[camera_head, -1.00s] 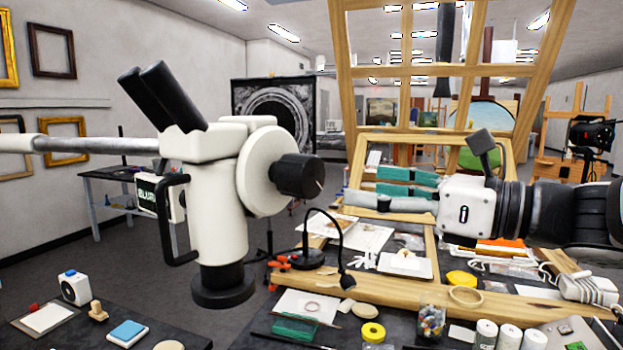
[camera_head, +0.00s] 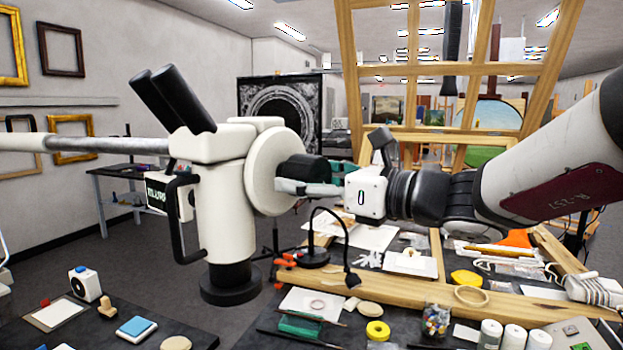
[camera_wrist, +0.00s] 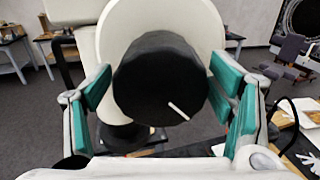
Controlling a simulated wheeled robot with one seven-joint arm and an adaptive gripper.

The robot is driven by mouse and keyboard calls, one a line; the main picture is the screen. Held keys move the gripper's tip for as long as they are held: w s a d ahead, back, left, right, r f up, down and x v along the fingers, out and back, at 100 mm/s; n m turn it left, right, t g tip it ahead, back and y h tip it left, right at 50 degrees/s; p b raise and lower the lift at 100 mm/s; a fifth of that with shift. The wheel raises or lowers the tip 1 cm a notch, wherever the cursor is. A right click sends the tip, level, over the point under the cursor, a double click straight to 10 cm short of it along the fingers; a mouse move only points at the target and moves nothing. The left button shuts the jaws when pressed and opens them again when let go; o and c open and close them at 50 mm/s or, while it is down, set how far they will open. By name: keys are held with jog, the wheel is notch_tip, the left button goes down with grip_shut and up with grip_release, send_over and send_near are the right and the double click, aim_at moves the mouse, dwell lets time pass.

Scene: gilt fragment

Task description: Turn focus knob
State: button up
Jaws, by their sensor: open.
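The black focus knob (camera_head: 300,170) sticks out from the round white housing (camera_head: 270,170) on the side of the white microscope (camera_head: 222,205). In the wrist view the knob (camera_wrist: 160,80) is large and near the middle, with a white mark low on its face. My gripper (camera_head: 312,180) is at the knob, coming from the right. In the head view the near finger partly covers the knob's lower part.
A wooden easel frame (camera_head: 445,70) stands behind my arm. A black lamp (camera_head: 350,278) stands below my gripper. The workbench (camera_head: 400,335) holds jars, a yellow tape roll (camera_head: 377,330) and papers. A side table (camera_head: 60,340) is at lower left.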

jog(key=shift+c, duration=0.2)
jog(key=c, duration=1.1)
jog(key=shift+m+p, duration=0.3)
jog(key=shift+p, duration=0.1)
jog(key=m+p, duration=0.2)
jog(key=shift+s+r+m, duration=0.15)
jog(key=shift+m, duration=0.15)
jog(key=shift+m+p, duration=1.2)
jog(key=shift+p, duration=0.1)
